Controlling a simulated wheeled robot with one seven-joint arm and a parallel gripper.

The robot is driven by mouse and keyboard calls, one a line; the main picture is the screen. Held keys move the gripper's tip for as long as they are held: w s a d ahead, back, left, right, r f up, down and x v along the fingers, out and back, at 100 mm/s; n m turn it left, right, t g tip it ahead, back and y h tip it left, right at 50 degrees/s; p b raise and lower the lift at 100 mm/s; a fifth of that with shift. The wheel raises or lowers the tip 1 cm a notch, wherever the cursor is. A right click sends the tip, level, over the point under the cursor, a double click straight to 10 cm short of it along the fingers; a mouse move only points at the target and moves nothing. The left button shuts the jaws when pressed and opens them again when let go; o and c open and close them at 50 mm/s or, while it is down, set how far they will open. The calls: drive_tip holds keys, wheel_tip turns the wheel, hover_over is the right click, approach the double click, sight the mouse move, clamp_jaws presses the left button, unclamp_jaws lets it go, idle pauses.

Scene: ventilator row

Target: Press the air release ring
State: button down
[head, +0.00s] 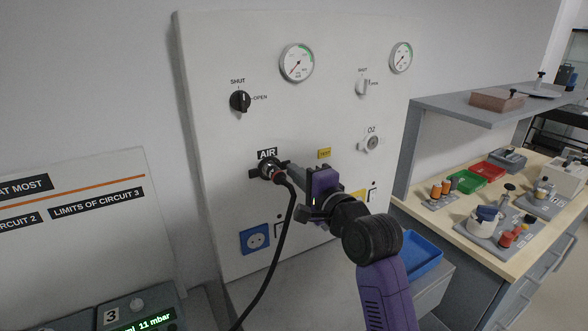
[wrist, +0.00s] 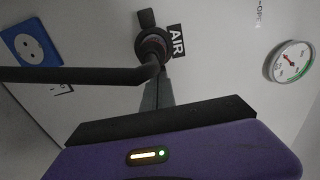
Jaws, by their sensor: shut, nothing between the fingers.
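The outlet also shows top centre in the wrist view (wrist: 152,42), with the hose (wrist: 80,75) running left. The release ring cannot be told clearly from the rest of the collar. My gripper (head: 288,165) is shut and empty, its fingertips pointing at the outlet from the right. In the wrist view the fingers (wrist: 158,90) end close by the fitting; contact cannot be told.
The O2 outlet (head: 371,143) is to the right, with gauges (head: 297,62) and a black SHUT/OPEN knob (head: 240,101) above. A blue socket (head: 255,239) is below.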

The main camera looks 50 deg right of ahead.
drive_tip(key=shift+w+d, duration=0.15)
drive_tip(key=shift+w, duration=0.3)
